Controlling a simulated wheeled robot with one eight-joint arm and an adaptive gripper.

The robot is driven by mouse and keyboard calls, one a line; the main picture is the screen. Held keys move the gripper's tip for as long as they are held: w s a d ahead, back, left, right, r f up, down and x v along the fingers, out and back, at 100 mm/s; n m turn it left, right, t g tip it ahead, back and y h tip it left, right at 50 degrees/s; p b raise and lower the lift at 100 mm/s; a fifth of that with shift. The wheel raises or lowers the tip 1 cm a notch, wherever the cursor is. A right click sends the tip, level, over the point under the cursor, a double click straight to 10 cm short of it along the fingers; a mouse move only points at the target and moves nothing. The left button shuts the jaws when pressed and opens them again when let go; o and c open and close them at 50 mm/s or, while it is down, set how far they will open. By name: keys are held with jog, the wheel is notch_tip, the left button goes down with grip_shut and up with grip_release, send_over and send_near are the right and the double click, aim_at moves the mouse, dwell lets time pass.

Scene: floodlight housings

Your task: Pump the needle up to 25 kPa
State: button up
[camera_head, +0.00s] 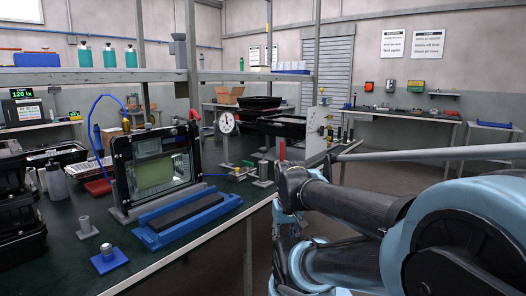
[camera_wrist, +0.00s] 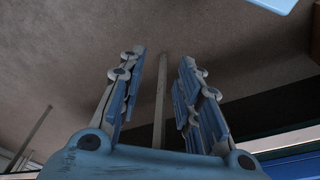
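A round white dial gauge (camera_head: 227,122) stands behind the bench edge in the head view; its needle is too small to read. A floodlight housing (camera_head: 155,165) with a dark frame and glass front stands upright on the green bench. A blue hose (camera_head: 92,125) loops at its left. Another blue hose (camera_head: 216,175) runs right from it to a small brass fitting (camera_head: 239,174). A grey cylinder (camera_head: 263,172) and a red upright piece (camera_head: 281,149) are near the bench's right end; I cannot tell which part is the pump. My gripper (camera_wrist: 161,68) is open and empty in the wrist view.
A blue cradle (camera_head: 186,218) lies in front of the housing. A blue block with a metal knob (camera_head: 108,258) and a grey post (camera_head: 86,228) stand to its left. Black crates (camera_head: 20,215) are stacked far left. My arm fills the lower right, beyond the bench's right edge.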

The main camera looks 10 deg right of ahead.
jog(key=shift+c, duration=1.4)
jog(key=shift+s+r, duration=0.25)
jog(key=shift+r, duration=0.5)
grip_shut()
jog(key=w+r+n, duration=0.4)
jog(key=w+r, duration=1.4)
jog(key=w, duration=0.1)
jog(key=w+r+n, duration=0.2)
jog(key=w+r, duration=0.2)
jog(key=w, duration=0.8)
jog(key=w+d+r+n+g, duration=0.1)
jog(key=w+r+n, duration=0.2)
jog(key=w, duration=0.9)
notch_tip(320, 180, up, 2)
jog(key=shift+r+y, duration=0.2)
jog(key=shift+y, duration=0.2)
jog(key=shift+d, duration=0.1)
jog(key=shift+f, duration=0.1)
